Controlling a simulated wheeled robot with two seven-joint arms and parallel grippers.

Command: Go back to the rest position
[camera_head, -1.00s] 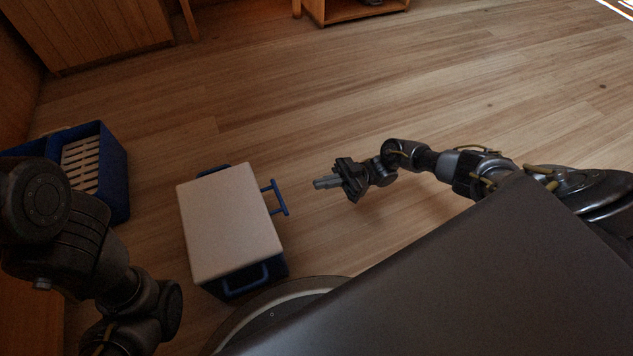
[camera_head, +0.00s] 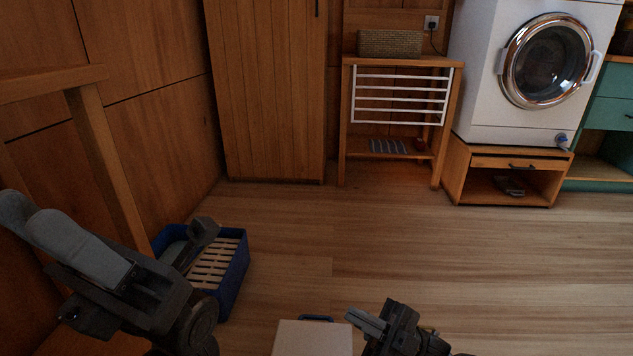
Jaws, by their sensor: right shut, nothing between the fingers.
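My right gripper (camera_head: 352,317) is at the bottom middle of the head view. Its grey fingers are together with nothing between them, pointing up and left. It appears just right of a pale-topped box (camera_head: 311,338), which is cut off by the bottom edge.
A blue crate (camera_head: 235,278) with a slatted insert stands on the floor, partly hidden by my left arm. A wooden rack table (camera_head: 345,130), a washing machine (camera_head: 477,95) on a wooden stand (camera_head: 457,175) and a wardrobe (camera_head: 265,90) line the back. The middle floor is clear.

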